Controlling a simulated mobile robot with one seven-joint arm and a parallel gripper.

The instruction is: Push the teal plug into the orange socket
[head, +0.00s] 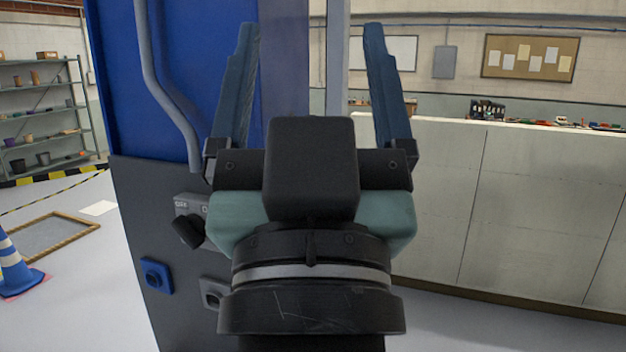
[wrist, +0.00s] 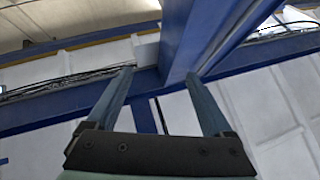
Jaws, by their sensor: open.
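My gripper (head: 310,30) is open and empty, its two blue-grey fingers pointing up in front of a blue panel. In the wrist view my gripper (wrist: 159,75) is also open, with only walls and blue beams beyond it. I cannot make out the teal plug or the orange socket in either view. My gripper and wrist hide part of the dark lower panel (head: 140,225). That panel carries a blue socket (head: 156,275), a grey socket (head: 211,293) partly behind my wrist, and a grey fitting with a black piece (head: 188,232).
A grey pipe (head: 163,90) runs down the blue panel (head: 115,90). A long pale counter (head: 500,200) with small items on top stands at right. A blue cone (head: 17,268), a framed mat (head: 50,240) and shelves (head: 40,115) are at left. Open floor lies between.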

